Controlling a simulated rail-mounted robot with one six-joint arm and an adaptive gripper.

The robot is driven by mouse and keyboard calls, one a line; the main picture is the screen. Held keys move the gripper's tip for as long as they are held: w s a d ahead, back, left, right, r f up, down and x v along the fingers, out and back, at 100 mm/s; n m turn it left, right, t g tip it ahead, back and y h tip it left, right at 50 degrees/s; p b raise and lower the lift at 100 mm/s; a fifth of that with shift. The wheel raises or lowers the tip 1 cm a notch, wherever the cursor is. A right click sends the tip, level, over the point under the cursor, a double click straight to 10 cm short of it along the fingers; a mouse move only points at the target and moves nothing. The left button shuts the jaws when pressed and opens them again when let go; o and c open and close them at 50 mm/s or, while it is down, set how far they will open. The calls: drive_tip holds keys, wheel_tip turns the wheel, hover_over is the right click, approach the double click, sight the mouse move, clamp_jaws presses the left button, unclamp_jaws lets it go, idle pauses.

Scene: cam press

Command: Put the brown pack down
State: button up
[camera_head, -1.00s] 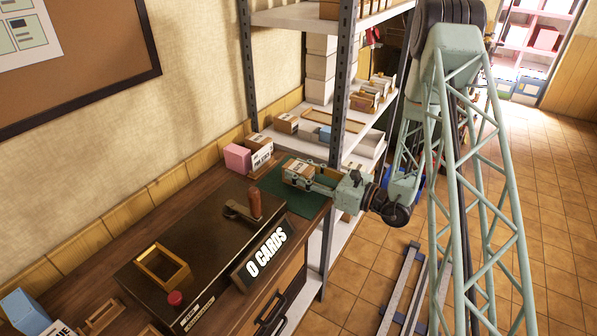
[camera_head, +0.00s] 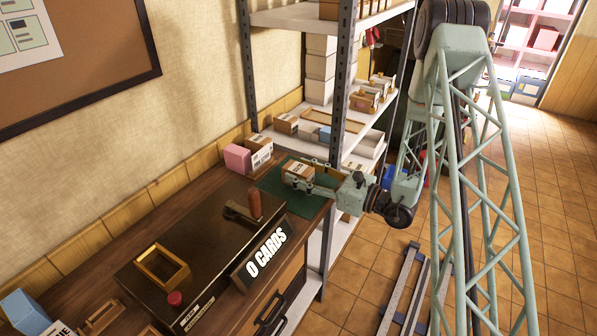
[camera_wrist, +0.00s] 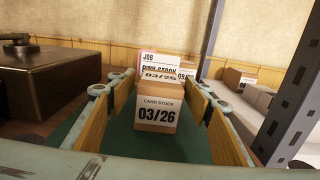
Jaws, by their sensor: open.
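The brown pack (camera_head: 297,171) has a white label and sits on the green mat (camera_head: 272,179) at the right end of the bench. In the wrist view the pack (camera_wrist: 157,108) stands upright, its label reading "CARD STOCK 03/26". My gripper (camera_head: 312,178) is open around it. The wooden-faced fingers (camera_wrist: 158,120) stand on both sides of the pack, with a gap showing on each side. The pack's underside is hidden in the head view.
The metal shelf post (camera_wrist: 290,100) rises close on the right. A dark press plate (camera_head: 190,250) with a brown-handled lever (camera_head: 254,205) lies to the left.

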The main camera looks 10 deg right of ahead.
drive_tip(key=shift+p+v, duration=0.55)
drive_tip(key=shift+v, duration=5)
drive_tip(key=shift+s, duration=0.1)
drive_tip(key=shift+r, duration=0.1)
